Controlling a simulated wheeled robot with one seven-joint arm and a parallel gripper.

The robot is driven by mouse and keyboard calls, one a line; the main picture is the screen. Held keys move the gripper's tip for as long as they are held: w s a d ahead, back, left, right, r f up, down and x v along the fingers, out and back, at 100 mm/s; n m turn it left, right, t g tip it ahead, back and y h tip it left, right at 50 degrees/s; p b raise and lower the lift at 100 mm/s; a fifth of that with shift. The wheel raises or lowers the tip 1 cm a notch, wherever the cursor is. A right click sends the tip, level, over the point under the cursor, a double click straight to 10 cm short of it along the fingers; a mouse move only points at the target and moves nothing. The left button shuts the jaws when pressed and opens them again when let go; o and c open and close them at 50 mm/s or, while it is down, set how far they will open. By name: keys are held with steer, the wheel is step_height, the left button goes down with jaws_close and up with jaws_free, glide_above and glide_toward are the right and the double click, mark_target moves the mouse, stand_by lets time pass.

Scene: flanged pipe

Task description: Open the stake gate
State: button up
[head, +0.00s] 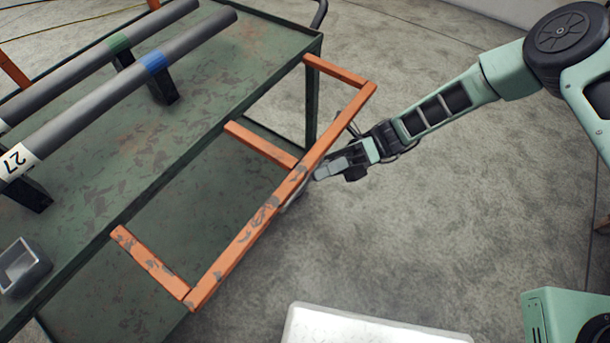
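The stake gate (236,247) is a worn orange frame, one long bar with three short bars, along the near right side of a green cart (215,80). The short bars' far ends lie near the cart's edge in the picture, and the long bar shows apart from it. I cannot tell how far the gate is tilted. My gripper (300,190) is at the middle of the long bar, coming from the right. The bar hides part of the fingers, so I cannot tell whether they are closed on it.
Two grey pipes, one with a blue band (153,62) and one with a green band (118,43), lie on black supports on the cart. A grey open box (22,268) sits at its left. The concrete floor (400,240) right of the gate is mostly clear.

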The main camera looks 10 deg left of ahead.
mark_target(309, 164)
steer(key=shift+x, duration=1.7)
jaws_close()
steer(key=r+m+p, duration=0.1)
steer(key=p, duration=0.1)
steer(key=r+m+t+p, duration=0.1)
steer(key=r+p, duration=0.1)
steer(key=p, duration=0.1)
steer(key=d+r+m+p, duration=0.1)
steer(key=r+p, duration=0.1)
steer(key=p, duration=0.1)
steer(key=shift+s+r+m+t, duration=0.2)
steer(key=shift+r+m+t, duration=0.05)
steer(key=shift+m+t, duration=0.05)
steer(key=shift+r+m+p, duration=0.6)
steer(key=shift+r+p, duration=0.05)
steer(key=shift+p, duration=0.15)
steer(key=shift+a+r+p, duration=0.15)
steer(key=shift+r+p, duration=0.55)
steer(key=shift+r, duration=0.1)
steer(key=shift+w, duration=0.1)
